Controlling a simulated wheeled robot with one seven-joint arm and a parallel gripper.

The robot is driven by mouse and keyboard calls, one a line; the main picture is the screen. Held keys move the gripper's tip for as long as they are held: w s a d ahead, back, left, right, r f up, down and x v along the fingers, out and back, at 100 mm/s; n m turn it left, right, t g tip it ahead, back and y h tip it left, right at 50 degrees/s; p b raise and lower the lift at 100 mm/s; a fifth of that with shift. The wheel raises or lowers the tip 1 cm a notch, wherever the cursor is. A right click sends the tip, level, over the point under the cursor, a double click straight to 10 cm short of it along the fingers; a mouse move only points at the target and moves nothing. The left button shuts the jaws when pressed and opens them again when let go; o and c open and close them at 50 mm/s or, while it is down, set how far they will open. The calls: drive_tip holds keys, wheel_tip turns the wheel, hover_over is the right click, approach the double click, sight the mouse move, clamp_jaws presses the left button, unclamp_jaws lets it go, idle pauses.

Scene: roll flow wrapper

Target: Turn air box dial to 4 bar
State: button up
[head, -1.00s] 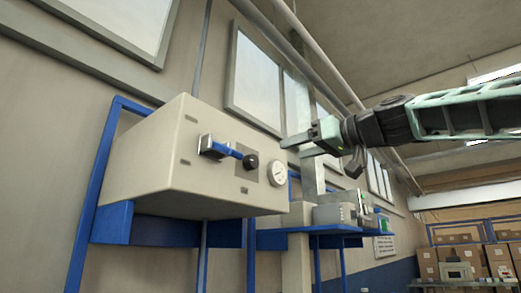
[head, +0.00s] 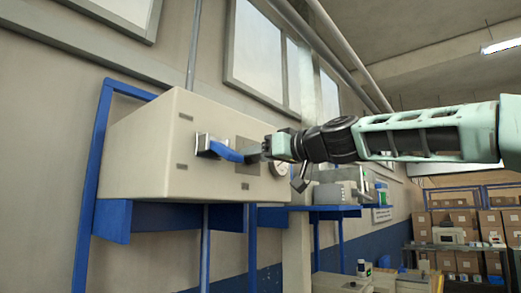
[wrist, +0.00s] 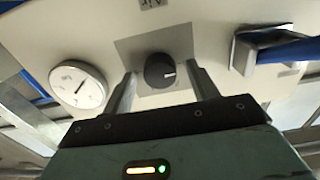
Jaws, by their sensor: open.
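The air box (head: 150,150) is a beige cabinet on a blue wall frame, at the left in the head view. Its black round dial (wrist: 159,71) has a white mark pointing right in the wrist view and sits on a grey square plate (wrist: 128,47). My gripper (wrist: 163,85) is open, with one finger on each side of the dial in the picture; I cannot tell whether they touch it. In the head view my gripper (head: 266,148) is at the front of the box and hides the dial. A white round gauge (wrist: 78,87) with a dark needle is left of the dial.
A blue lever handle (head: 227,152) on a metal bracket stands out close to my gripper; it also shows in the wrist view (wrist: 285,49). A blue shelf with equipment (head: 335,192) is to the right. Shelving with cardboard boxes (head: 465,220) is far back.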

drive_tip(key=c, duration=1)
drive_tip(key=shift+m, duration=0.3)
drive_tip(key=m, duration=2.3)
drive_tip(key=shift+p, duration=0.35)
